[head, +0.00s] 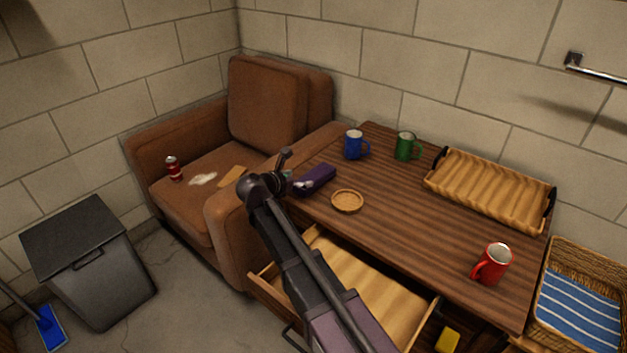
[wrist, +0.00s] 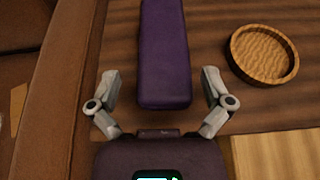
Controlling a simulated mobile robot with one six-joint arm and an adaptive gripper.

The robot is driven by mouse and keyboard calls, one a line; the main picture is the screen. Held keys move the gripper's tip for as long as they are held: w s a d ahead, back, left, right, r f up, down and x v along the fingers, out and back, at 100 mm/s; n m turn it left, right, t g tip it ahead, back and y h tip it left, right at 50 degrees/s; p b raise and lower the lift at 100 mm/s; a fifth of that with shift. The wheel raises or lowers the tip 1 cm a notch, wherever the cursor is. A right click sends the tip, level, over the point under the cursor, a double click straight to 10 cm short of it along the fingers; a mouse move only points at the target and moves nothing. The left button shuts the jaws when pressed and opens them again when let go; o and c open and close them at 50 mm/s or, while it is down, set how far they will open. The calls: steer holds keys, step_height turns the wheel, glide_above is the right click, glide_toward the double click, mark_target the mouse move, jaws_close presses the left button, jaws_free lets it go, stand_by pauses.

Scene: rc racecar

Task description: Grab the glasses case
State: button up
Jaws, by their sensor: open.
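The glasses case is a long purple box (head: 316,180) lying on the wooden table near its left edge, beside the armchair. In the wrist view the glasses case (wrist: 164,55) runs lengthwise from the top edge down to between the fingers. My gripper (wrist: 162,85) is open, with one finger on each side of the case's near end and a gap on both sides. In the head view my gripper (head: 292,184) is at the table's left edge, partly hidden by my arm. The far end of the case is out of the wrist view.
A round wooden coaster (head: 347,201) lies right of the case. A blue mug (head: 354,145) and a green mug (head: 406,146) stand behind it. A wooden tray (head: 488,190) and a red mug (head: 491,264) are farther right. The brown armchair (head: 268,105) adjoins the table's left. An open drawer (head: 385,295) is below.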

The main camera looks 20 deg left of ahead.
mark_target(313, 175)
steer(key=shift+w, duration=0.1)
steer(key=shift+d+b+x, duration=0.2)
steer(key=shift+b+x, duration=0.7)
steer(key=shift+x, duration=1.65)
steer(key=shift+r, duration=0.1)
steer(key=c, duration=1)
